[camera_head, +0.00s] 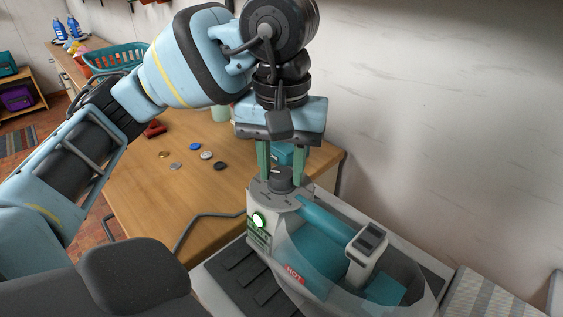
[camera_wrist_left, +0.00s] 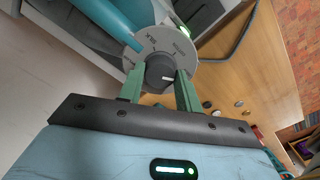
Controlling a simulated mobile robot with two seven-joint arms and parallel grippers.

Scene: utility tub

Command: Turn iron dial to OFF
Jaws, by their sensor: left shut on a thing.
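The iron (camera_head: 318,250) stands on its base beside the table, with a teal handle, a clear teal body and a red HOT label (camera_head: 294,275). Its dark round dial (camera_head: 282,182) sits on a grey marked plate. A round light (camera_head: 258,220) on the iron glows green-white. My left gripper (camera_head: 281,175) points down from above with its green fingers on either side of the dial. In the left wrist view the gripper (camera_wrist_left: 160,90) is shut on the dial (camera_wrist_left: 160,72), whose white pointer mark shows. The marked plate (camera_wrist_left: 165,45) is too blurred to read fully. My right gripper is not in view.
A wooden table (camera_head: 150,190) behind the iron holds several small round pieces (camera_head: 195,146) and a red object (camera_head: 154,128). A teal basket (camera_head: 115,58) stands at the far left. A white wall (camera_head: 450,110) bounds the right side.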

